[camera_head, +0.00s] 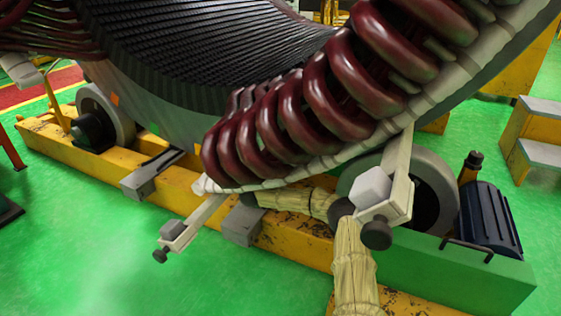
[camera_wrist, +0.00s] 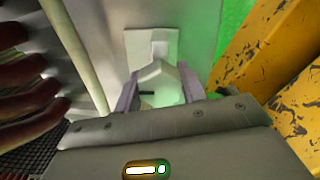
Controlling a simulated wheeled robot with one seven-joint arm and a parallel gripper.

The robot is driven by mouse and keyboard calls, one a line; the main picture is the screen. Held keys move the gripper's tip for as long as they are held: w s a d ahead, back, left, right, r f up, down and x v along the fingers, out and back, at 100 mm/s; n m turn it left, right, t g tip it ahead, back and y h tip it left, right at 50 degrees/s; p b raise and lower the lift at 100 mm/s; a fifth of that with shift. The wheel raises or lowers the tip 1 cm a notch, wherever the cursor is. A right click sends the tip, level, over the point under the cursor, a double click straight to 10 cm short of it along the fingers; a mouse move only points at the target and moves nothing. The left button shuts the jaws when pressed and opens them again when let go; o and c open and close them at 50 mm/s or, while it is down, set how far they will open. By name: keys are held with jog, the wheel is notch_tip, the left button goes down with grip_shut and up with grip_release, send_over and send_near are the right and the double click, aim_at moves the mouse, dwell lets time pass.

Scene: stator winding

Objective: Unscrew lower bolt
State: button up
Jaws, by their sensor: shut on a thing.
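In the wrist view my gripper (camera_wrist: 158,95) has its two purple-grey fingers on either side of a pale hexagonal bolt head (camera_wrist: 161,84). It is shut on this bolt, in front of a light grey bracket plate (camera_wrist: 150,48). In the head view a large pale hexagonal bolt (camera_head: 370,187) sits in the right bracket (camera_head: 398,157) beside the dark red coils. A smaller bracket (camera_head: 203,213) with a grey block (camera_head: 172,229) sticks out lower left. My gripper does not clearly show in the head view, so I cannot tell from there which bolt it holds.
The stator's dark red coils (camera_head: 325,102) hang close above the brackets. A worn yellow beam (camera_head: 168,186) runs below, and it also shows beside the gripper in the wrist view (camera_wrist: 255,50). A grey roller (camera_head: 431,181) stands at right. Green floor (camera_head: 75,255) is clear at lower left.

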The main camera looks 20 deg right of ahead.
jog(key=shift+r+n+p, duration=0.2)
jog(key=shift+n+p, duration=0.6)
jog(key=shift+p, duration=0.1)
jog(key=shift+f+n+p, duration=0.2)
jog(key=shift+n+p, duration=0.2)
jog(key=shift+n, duration=0.4)
jog(key=o, duration=1)
jog(key=shift+c, duration=0.2)
